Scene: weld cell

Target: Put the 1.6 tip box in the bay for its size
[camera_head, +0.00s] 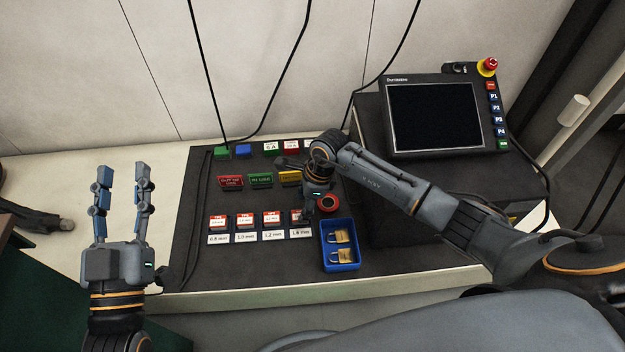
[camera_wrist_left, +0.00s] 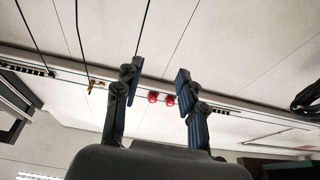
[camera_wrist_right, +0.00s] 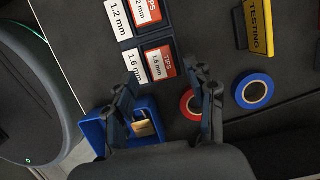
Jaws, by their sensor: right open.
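The 1.6 tip box (camera_wrist_right: 160,60) is red and white. In the right wrist view it sits in the bay behind the "1.6 mm" label (camera_wrist_right: 132,66), beside the 1.2 box (camera_wrist_right: 145,10). In the head view the 1.6 box (camera_head: 296,216) is partly hidden by my right gripper, above its label (camera_head: 299,232). My right gripper (camera_wrist_right: 168,78) is open with nothing between its fingers, over the bench close to the 1.6 box; it also shows in the head view (camera_head: 314,205). My left gripper (camera_head: 123,170) is open and empty, left of the dark mat.
A blue tray (camera_head: 342,265) with padlocks stands right of the labels. Red tape (camera_head: 328,203) and blue tape (camera_wrist_right: 254,91) lie near my right gripper. Coloured signs (camera_head: 260,180) stand behind the bays. A monitor (camera_head: 435,115) stands at the back right.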

